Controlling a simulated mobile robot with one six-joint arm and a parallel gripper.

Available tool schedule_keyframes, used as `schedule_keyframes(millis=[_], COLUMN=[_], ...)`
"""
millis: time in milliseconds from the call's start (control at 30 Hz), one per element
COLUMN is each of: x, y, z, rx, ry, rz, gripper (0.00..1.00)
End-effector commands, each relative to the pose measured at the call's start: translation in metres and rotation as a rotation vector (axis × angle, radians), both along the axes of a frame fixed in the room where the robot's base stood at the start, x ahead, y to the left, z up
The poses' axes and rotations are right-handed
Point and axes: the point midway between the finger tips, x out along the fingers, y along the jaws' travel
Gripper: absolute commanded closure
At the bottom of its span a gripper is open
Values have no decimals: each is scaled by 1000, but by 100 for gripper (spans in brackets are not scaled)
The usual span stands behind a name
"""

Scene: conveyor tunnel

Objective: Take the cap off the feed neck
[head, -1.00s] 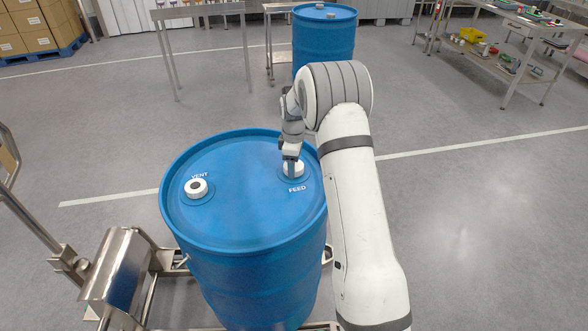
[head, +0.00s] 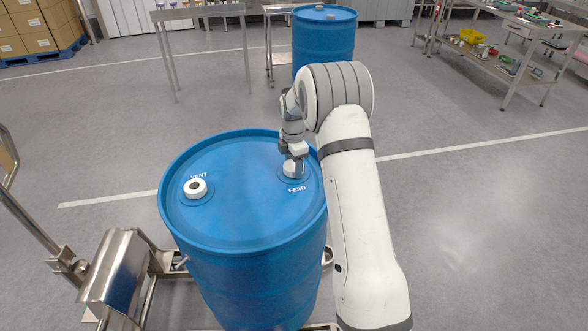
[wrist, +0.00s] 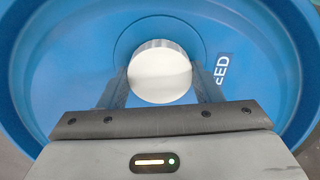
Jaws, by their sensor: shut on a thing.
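The blue drum (head: 235,215) stands upright in front of me with two necks on its lid. The white cap (head: 291,170) sits at the neck marked FEED, on the right side of the lid. My gripper (head: 293,166) is over it from above, shut on the cap. In the wrist view the cap (wrist: 160,74) is a white disc between the two dark fingers (wrist: 160,84), one on each side. The fingers partly hide the cap in the head view. I cannot tell whether the cap is loose on its neck, which is hidden.
A steel frame (head: 118,272) stands at the drum's lower left. Another blue drum (head: 323,45) and a steel shelf table (head: 500,50) are farther back. Floor to the right is clear.

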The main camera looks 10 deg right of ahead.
Motion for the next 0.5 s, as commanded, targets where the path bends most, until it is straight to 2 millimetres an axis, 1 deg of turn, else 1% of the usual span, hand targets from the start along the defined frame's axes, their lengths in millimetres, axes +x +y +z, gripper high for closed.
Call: schedule_keyframes(millis=[333, 433, 500], x=[0, 0, 0], y=[1, 1, 1], z=[0, 0, 0], rx=[1, 0, 0], ry=[0, 0, 0], rz=[30, 126, 221], gripper=[69, 69, 69])
